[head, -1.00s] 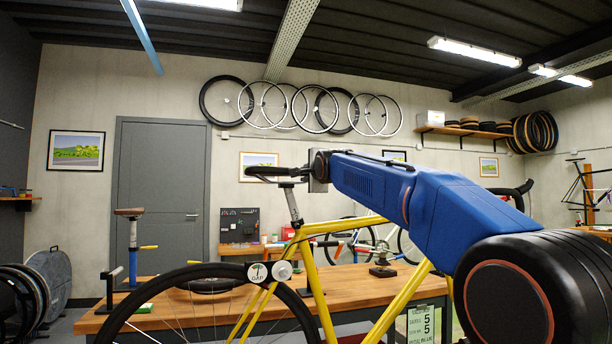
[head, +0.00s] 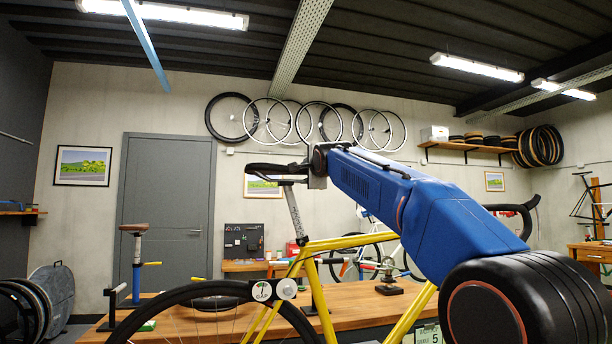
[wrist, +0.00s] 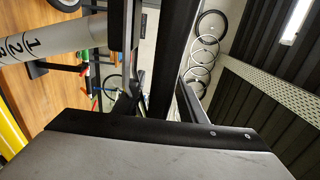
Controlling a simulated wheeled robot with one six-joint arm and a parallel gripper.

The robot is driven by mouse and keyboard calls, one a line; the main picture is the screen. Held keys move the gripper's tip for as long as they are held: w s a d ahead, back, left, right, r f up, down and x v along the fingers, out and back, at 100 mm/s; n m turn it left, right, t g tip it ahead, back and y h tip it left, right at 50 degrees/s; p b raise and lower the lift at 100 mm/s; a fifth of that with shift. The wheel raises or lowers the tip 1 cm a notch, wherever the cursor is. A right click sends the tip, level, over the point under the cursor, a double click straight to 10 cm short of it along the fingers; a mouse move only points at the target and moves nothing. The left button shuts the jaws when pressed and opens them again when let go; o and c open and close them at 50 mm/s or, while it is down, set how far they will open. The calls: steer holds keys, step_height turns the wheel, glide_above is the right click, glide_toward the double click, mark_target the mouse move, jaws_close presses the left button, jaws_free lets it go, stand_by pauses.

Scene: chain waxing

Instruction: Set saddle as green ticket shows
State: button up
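The black saddle (head: 266,168) sits on a silver seatpost (head: 294,208) above the yellow bike frame (head: 318,290). A ticket (head: 428,335) shows at the bottom edge, mostly cut off, with a 5 readable.
A wooden bench (head: 185,318) stands behind the bike. Another bike (head: 372,245) stands farther back. The space above the saddle is clear.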

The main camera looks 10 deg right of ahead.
steer(key=shift+s, duration=0.1)
steer(key=s+d, duration=0.1)
steer(key=s, duration=1.6)
steer(key=shift+d, duration=0.1)
steer(key=s+d+f+n+g, duration=0.25)
steer(key=s+f, duration=0.25)
steer(key=f, duration=0.6)
steer(key=s+d+f+n+g+h, duration=0.1)
steer(key=s+d+f+n+g, duration=0.15)
steer(key=s+f, duration=0.55)
steer(key=s+d+f+n+g, duration=0.1)
steer(key=s+f+n+g, duration=0.15)
steer(key=f, duration=1.05)
steer(key=s+d+f+n+g, duration=0.1)
steer(key=s+f+n, duration=0.4)
steer(key=s+f, duration=0.7)
steer(key=s+f+n+g, duration=0.4)
steer(key=s+f, duration=0.8)
steer(key=f, duration=0.7)
steer(key=shift+s+d+f+n+g, duration=0.15)
steer(key=shift+s+d+n+g, duration=0.05)
steer(key=shift+d+n+g, duration=0.2)
steer(key=shift+w, duration=0.15)
